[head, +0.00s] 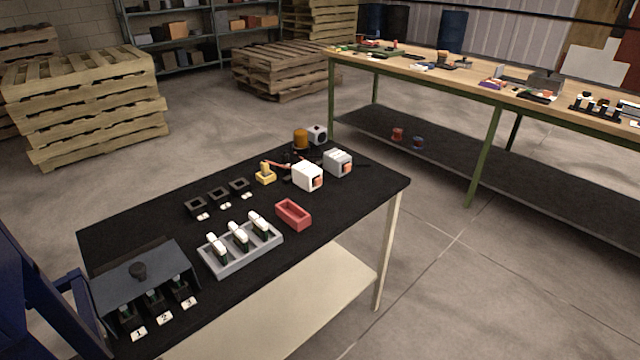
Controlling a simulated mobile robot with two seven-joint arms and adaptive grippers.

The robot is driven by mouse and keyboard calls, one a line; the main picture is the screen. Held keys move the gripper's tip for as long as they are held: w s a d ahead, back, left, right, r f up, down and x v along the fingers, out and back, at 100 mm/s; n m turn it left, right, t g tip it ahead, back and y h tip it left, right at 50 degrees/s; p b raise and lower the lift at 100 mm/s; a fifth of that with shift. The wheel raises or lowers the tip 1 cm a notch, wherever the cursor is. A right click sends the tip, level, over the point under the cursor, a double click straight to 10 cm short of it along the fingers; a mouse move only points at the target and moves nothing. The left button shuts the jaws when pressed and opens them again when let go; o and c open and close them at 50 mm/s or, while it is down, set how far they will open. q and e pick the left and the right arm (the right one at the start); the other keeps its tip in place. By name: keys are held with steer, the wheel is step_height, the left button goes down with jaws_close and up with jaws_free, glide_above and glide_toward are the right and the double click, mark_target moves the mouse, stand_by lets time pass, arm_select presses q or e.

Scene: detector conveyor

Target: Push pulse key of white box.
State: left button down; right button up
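A white box (306,176) stands near the back right part of the black-topped table (340,205). Its right-hand face carries a small orange and dark patch; I cannot make out which part is the pulse key. A grey box (338,161) stands just behind it to the right. A smaller pale box with a dark round spot (317,134) stands farther back, next to an orange cylinder (300,139). Neither of my grippers is in view.
A red open tray (293,215), a grey rack (258,259) with white-topped pieces, a yellow device (265,174) and several black sockets (218,195) share the table. A dark lidded stand (146,277) is at front left. A wooden workbench (470,77) stands behind right.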

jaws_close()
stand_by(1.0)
